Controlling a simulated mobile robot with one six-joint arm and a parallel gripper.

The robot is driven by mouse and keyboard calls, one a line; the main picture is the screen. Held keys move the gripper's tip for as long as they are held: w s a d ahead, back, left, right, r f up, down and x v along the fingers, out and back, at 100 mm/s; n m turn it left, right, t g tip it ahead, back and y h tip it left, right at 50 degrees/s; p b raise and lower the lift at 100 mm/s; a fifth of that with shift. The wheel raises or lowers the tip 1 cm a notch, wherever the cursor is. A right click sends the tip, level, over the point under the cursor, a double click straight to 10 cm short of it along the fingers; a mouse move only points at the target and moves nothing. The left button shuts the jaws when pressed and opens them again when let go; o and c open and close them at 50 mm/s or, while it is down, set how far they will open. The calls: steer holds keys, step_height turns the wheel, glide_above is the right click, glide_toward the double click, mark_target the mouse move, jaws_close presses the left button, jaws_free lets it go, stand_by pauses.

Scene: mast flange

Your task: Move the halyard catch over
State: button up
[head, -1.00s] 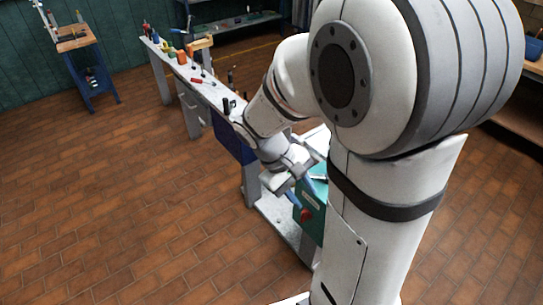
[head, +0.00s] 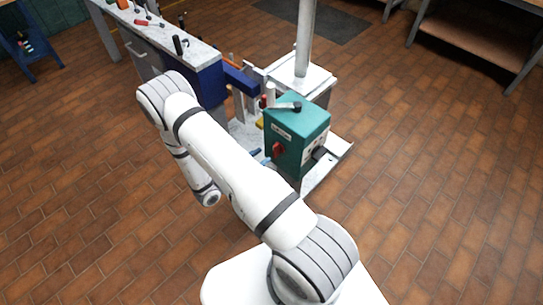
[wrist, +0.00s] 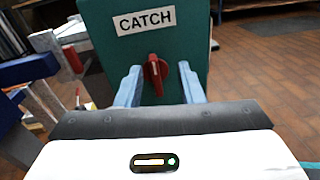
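The halyard catch is a red knob (wrist: 155,73) on the front of a teal box labelled CATCH (wrist: 146,20). Its grip stands about upright in the wrist view. In the head view the red knob (head: 278,149) shows on the box's (head: 297,137) left face. My gripper (wrist: 160,70) is open, with one light-blue finger on each side of the knob and a gap to both. Whether the fingertips reach the knob's depth is unclear. In the head view only the blue fingertips (head: 260,157) show, close to the box; my arm hides the rest.
A grey mast (head: 305,38) rises behind the box. A dark-and-grey lever (head: 288,106) lies on the box's top and a black knob (head: 319,153) sits on its right face. A workbench with tools (head: 150,25) stands at left. Brick floor is open at right.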

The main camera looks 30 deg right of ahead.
mark_target(274, 152)
steer(key=w+d+f, duration=0.1)
steer(key=d, duration=0.1)
steer(key=d+f+n+t, duration=0.1)
steer(key=d, duration=0.1)
steer(key=w+d+f+n+t, duration=0.1)
steer(key=d+f, duration=0.1)
steer(key=shift+w+d, duration=0.3)
steer(key=shift+d, duration=0.05)
